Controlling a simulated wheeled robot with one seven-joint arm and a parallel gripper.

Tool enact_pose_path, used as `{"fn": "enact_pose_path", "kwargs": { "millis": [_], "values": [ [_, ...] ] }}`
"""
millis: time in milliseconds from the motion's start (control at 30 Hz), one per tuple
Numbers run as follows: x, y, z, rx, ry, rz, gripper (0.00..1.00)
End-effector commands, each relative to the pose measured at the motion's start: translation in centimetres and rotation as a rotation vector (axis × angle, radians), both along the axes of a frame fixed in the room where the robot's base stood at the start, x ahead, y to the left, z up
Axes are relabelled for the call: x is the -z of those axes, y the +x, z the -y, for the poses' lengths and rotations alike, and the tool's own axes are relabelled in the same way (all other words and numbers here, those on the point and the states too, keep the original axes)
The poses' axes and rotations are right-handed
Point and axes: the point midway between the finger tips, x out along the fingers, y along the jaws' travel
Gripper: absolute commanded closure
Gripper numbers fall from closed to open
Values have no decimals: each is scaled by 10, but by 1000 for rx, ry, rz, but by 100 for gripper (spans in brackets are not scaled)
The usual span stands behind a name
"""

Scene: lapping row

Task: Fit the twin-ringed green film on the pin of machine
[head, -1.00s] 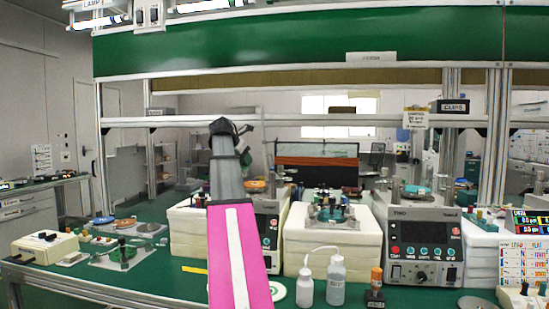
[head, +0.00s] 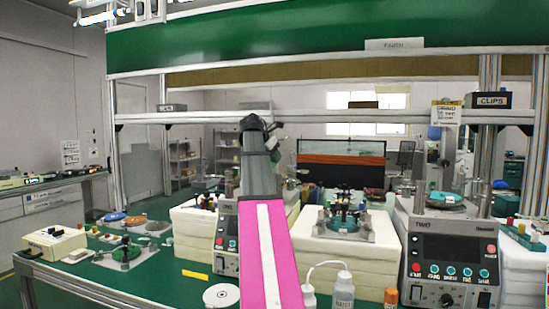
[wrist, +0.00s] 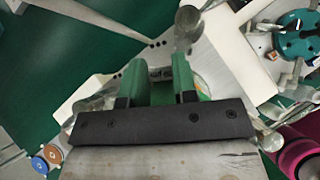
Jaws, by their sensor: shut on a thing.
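In the head view my arm covers the middle and the gripper's tips cannot be made out. The machine marked TWO (head: 452,262) stands at right with a teal disc on top. Another machine (head: 226,240) is partly hidden behind my arm. Which pin is meant cannot be told.
A white block (head: 345,245) bears a teal disc fixture (head: 345,222). Bottles (head: 343,290) stand in front of it. A pale disc (head: 221,296) lies on the green bench beside my arm. A cream box (head: 55,242) and a small fixture (head: 126,254) stand at left.

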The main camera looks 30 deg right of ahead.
Motion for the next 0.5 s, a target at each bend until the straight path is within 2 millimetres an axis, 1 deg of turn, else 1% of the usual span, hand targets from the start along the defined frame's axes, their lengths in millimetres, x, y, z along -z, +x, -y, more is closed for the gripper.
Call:
{"fn": "enact_pose_path", "kwargs": {
  "millis": [267,500],
  "values": [
    [13,0,0,0,1,-2,100],
    [32,-1,0,0,0,0,100]
  ]
}}
